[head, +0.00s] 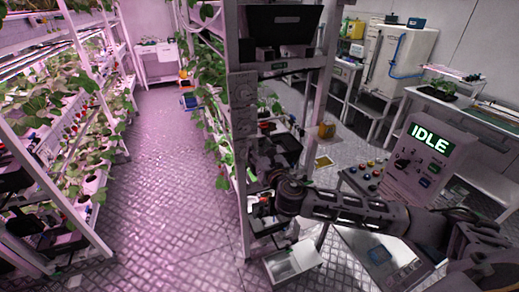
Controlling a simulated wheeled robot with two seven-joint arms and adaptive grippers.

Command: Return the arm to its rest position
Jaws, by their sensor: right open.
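My right arm (360,210) comes in from the right and reaches left across the front of a grey rack post (243,130). My right gripper (262,180) is at the end of this arm, beside the post and among dark parts of the rack. It is open, and I see nothing held in it. Its fingertips are small and dark against the rack, so their exact gap is hard to see. My left gripper is not in view.
A console with an "IDLE" display (430,137) stands close behind my right arm. A white open box (293,262) is below the gripper. Plant racks (75,215) line the left. The metal floor aisle (165,150) between is clear. A white cabinet (400,60) stands at the back right.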

